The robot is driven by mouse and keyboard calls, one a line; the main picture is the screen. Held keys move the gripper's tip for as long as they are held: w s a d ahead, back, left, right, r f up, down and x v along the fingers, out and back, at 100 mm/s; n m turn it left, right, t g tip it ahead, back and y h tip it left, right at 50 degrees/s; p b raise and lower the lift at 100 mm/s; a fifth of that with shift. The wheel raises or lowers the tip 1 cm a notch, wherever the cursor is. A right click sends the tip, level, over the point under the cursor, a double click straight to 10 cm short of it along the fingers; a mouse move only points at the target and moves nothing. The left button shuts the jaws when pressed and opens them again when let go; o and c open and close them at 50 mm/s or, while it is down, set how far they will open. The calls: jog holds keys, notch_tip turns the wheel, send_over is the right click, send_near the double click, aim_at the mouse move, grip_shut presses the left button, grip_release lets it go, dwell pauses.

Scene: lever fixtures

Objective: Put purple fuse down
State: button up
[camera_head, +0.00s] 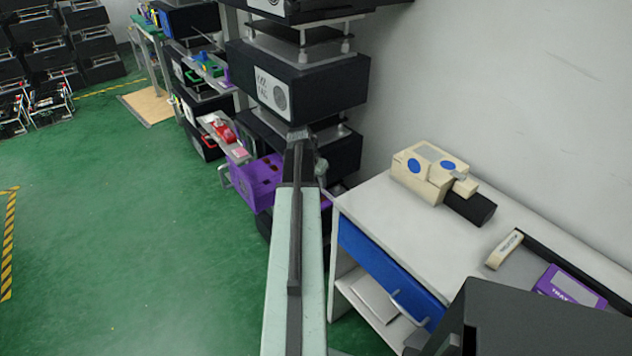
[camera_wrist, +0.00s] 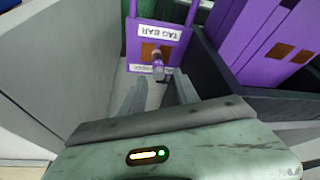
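In the wrist view, a purple panel (camera_wrist: 172,50) carries a white label with upside-down text that seems to read "TAG BAR". A brown square and a small grey lever (camera_wrist: 158,66) sit on its face. I cannot tell which purple part is the fuse. My gripper (camera_wrist: 160,84) is just in front of the lever, with its grey fingers apart and nothing clearly between them. In the head view, my gripper (camera_head: 303,140) is at the far end of my arm, near the shelves, its fingers too small to read. A purple crate-like box (camera_head: 257,181) stands left of it.
A larger purple box (camera_wrist: 262,42) with brown slots lies right in the wrist view, by dark walls. A pale wall stands left. In the head view, a white desk (camera_head: 400,235) with a cream device (camera_head: 428,172) is at right; green floor (camera_head: 130,240) is clear left.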

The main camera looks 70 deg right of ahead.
jog(key=p+v, duration=0.7)
jog(key=v, duration=0.2)
jog(key=shift+r, duration=0.1)
jog(key=w+a+f+n+t+y, duration=0.15)
jog(key=w+a+n, duration=0.65)
jog(key=w+a, duration=1.55)
jog(key=w+a+n+y, duration=0.1)
jog(key=w+a+n, duration=0.2)
jog(key=a, duration=1.7)
jog(key=w+a+n+y, duration=0.2)
jog(key=a+n, duration=0.6)
jog(key=a, duration=1.3)
jog(key=shift+w+a+f+n+g, duration=0.15)
jog(key=shift+w+a+n+g, duration=0.15)
jog(key=shift+w+n+g, duration=0.1)
